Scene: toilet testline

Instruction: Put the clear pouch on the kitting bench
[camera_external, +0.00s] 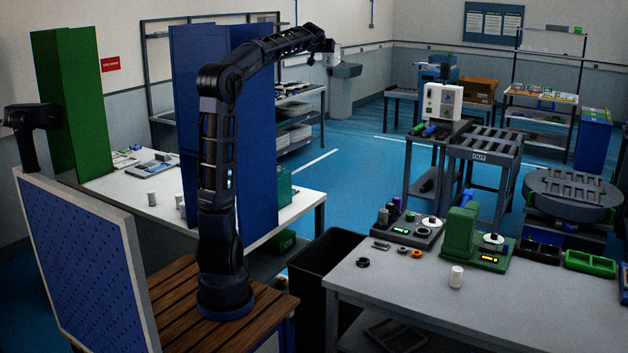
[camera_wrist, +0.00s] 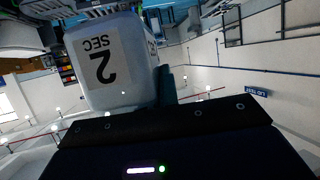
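I cannot make out a clear pouch in either view. My gripper (camera_external: 329,46) is at the end of my raised, outstretched arm, in front of the far wall. It is too small and dark there to show its fingers. In the wrist view a white rounded box (camera_wrist: 107,65) with an upside-down "2 SEC" label is close beyond the dark gripper housing. I cannot tell whether the gripper touches it. No label marks the kitting bench; two white-topped benches show, one at left (camera_external: 135,200) and one at front right (camera_external: 395,290).
A tall blue panel (camera_external: 180,100) and a green one (camera_external: 70,105) stand on the left bench. A black bin (camera_external: 325,265) stands between the benches. Green and grey devices and a white cup (camera_external: 456,277) occupy the right bench. The blue floor (camera_external: 365,160) beyond is largely clear.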

